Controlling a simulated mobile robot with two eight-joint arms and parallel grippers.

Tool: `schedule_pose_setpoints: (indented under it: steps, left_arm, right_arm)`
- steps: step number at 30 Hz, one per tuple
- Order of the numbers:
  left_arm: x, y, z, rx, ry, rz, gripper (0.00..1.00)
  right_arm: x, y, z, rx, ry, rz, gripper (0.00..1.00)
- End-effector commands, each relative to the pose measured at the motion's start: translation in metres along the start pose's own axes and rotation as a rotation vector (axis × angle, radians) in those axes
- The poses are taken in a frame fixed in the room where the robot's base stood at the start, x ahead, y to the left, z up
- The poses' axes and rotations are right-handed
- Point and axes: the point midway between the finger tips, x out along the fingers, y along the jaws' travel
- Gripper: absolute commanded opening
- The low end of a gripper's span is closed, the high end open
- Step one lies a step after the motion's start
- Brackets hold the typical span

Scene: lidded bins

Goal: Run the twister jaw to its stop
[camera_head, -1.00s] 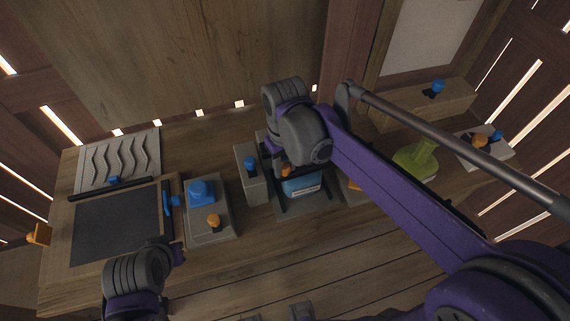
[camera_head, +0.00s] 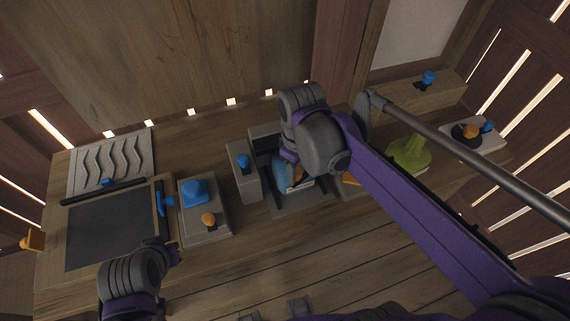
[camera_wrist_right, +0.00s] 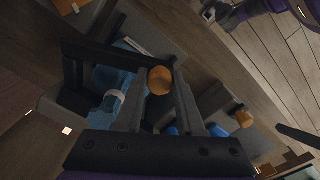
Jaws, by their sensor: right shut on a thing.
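The twister stands at the middle of the bench in the head view, a grey base (camera_head: 302,205) with dark rails. A blue bottle-like body (camera_head: 280,171) lies in it; its pale ring and label also show in the wrist view (camera_wrist_right: 108,103). An orange knob (camera_head: 298,175) sits beside the blue body, apparently on the moving jaw. My right gripper (camera_head: 292,160) is shut on this knob, which shows between its fingers in the wrist view (camera_wrist_right: 159,80). The arm hides part of the twister. My left gripper (camera_head: 172,254) hangs over the bench front; its fingers are unclear.
A grey block with a blue knob (camera_head: 243,161) stands just left of the twister. Further left are a box with blue and orange knobs (camera_head: 205,225) and a dark panel (camera_head: 108,230). A green flask (camera_head: 409,152) stands to the right.

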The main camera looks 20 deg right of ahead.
Motion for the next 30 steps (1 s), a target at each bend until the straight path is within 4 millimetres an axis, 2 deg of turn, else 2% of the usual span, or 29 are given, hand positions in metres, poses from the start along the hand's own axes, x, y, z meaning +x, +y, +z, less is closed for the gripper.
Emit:
schedule_pose_setpoints:
  steps: [3, 15, 30]
  left_arm:
    - [0.000, 0.000, 0.000, 0.000, 0.000, 0.000, 0.00]
    - [0.002, 0.000, 0.002, 0.000, -0.002, 0.000, 0.00]
    - [0.007, 0.000, 0.008, 0.000, -0.007, 0.000, 0.00]
  right_arm:
    - [0.000, 0.007, 0.016, -0.106, -0.001, 0.000, 0.00]
    - [0.000, 0.038, 0.059, -0.484, 0.000, 0.000, 0.00]
    - [0.000, 0.093, 0.090, -0.943, -0.001, -0.001, 0.00]
